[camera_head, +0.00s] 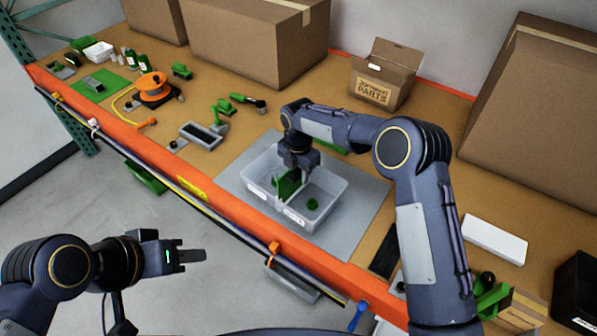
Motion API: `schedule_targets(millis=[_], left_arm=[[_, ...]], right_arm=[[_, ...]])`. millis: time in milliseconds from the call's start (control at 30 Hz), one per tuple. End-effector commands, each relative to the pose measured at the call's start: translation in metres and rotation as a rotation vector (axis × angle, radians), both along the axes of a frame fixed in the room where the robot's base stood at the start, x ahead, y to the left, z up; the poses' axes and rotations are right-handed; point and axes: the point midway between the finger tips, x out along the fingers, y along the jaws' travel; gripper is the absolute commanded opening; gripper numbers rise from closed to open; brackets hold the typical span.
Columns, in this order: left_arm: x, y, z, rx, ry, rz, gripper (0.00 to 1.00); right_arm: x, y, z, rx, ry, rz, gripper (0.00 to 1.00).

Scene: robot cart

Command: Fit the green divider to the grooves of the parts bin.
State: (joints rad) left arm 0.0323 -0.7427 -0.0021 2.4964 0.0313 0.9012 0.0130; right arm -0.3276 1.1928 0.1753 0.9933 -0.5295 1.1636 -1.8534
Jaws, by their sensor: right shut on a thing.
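The parts bin (331,190) is a translucent white box on a grey mat on the bench. The green divider (287,187) stands upright inside the bin, near its middle. My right gripper (295,173) is above the bin, pointing down, and is shut on the divider's top. The grooves are too small to make out, so I cannot tell whether the divider sits in them. A small green piece (312,204) lies in the bin's right part. My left gripper (192,256) is off the bench at the lower left, away from the bin; its finger gap is not clear.
The grey mat (352,232) has free room right of the bin. A grey tray (201,136) and an orange reel (154,88) lie left. An open carton (385,75) and large boxes stand behind. A white block (494,239) lies right. The orange bench edge runs in front.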

Motion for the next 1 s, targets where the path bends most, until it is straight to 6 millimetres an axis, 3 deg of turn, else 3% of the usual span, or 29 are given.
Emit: schedule_targets(millis=[400, 433, 600, 867, 1000], left_arm=[[0.0, 0.0, 0.0003, 0.0, 0.0, 0.0, 0.36], [0.0, 0.0, 0.0002, 0.0, 0.0, 0.0, 0.36], [0.0, 0.0, 0.0002, 0.0, 0.0, 0.0, 0.36], [0.0, 0.0, 0.0002, 0.0, 0.0, 0.0, 0.36], [0.0, 0.0, -0.0027, 0.0, 0.0, 0.0, 0.36]], right_arm=[[0.0001, 0.0001, 0.0007, 0.0, 0.0, 0.0, 0.09], [0.0001, 0.0001, 0.0007, 0.0, 0.0, 0.0, 0.34], [0.0001, 0.0001, 0.0007, 0.0, 0.0, 0.0, 0.56], [0.0, 0.0, 0.0006, 0.0, 0.0, 0.0, 0.58], [0.0008, 0.0003, 0.0098, 0.002, -0.003, 0.0, 0.58]])
